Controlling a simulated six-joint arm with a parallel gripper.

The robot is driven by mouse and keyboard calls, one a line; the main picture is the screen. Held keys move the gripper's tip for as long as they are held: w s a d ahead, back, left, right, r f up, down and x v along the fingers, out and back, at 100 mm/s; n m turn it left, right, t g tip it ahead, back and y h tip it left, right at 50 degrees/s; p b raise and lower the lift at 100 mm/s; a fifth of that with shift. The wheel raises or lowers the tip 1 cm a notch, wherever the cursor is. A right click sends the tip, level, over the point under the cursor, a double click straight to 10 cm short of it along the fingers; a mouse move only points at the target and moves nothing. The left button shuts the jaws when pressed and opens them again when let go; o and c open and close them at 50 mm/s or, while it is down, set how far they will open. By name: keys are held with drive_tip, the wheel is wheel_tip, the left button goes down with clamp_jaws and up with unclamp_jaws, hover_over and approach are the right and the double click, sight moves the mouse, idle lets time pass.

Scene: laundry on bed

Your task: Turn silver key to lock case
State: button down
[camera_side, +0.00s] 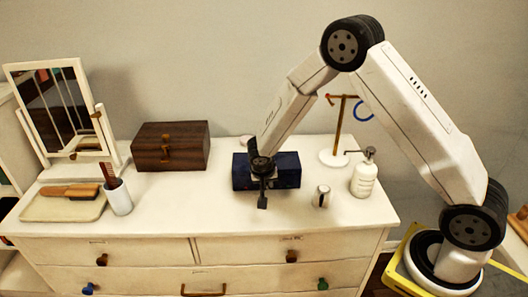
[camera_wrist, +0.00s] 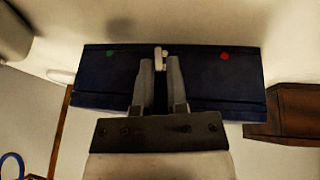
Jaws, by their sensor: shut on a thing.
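The dark blue case (camera_side: 286,170) sits on the white dresser top, and my gripper (camera_side: 263,190) is in front of it. In the wrist view the case (camera_wrist: 105,75) spans the picture, with a green dot on the left of its face and a red dot on the right. The silver key (camera_wrist: 160,55) stands at the middle of that face, upright in this view. My gripper (camera_wrist: 161,68) is shut on the key, its fingertips on either side of it. The keyhole is hidden.
A brown wooden box (camera_side: 170,147) stands left of the case. A brass stand (camera_side: 337,125) with a blue ring, a pump bottle (camera_side: 364,175) and a small white cylinder (camera_side: 321,196) are to the right. A cup (camera_side: 118,198), a tray (camera_side: 62,211) and a mirror (camera_side: 55,105) are far left.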

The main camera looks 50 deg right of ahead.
drive_tip(key=shift+w+a+f+n+g+h, duration=0.1)
drive_tip(key=shift+w+a+n+g+h, duration=0.05)
drive_tip(key=shift+g+h, duration=0.45)
drive_tip(key=shift+w+a+n+g+h, duration=0.1)
drive_tip(key=shift+n+g+h, duration=0.05)
drive_tip(key=shift+g+h, duration=0.45)
drive_tip(key=h, duration=0.1)
drive_tip(key=g+h, duration=0.1)
drive_tip(key=n+g, duration=0.1)
drive_tip(key=shift+w+a+f+h, duration=0.2)
drive_tip(key=shift+f+h, duration=0.05)
drive_tip(key=shift+h, duration=0.15)
drive_tip(key=g+h, duration=0.1)
drive_tip(key=n+g+h, duration=0.1)
drive_tip(key=h, duration=0.1)
drive_tip(key=shift+w+a+f+g, duration=0.1)
drive_tip(key=shift+f+g, duration=0.2)
drive_tip(key=shift+g, duration=0.1)
drive_tip(key=shift+f+n+g+h, duration=0.1)
drive_tip(key=shift+n+g+h, duration=0.45)
drive_tip(key=shift+h, duration=0.85)
drive_tip(key=c, duration=0.7)
unclamp_jaws()
drive_tip(key=shift+c, duration=0.2)
drive_tip(key=shift+a, duration=0.1)
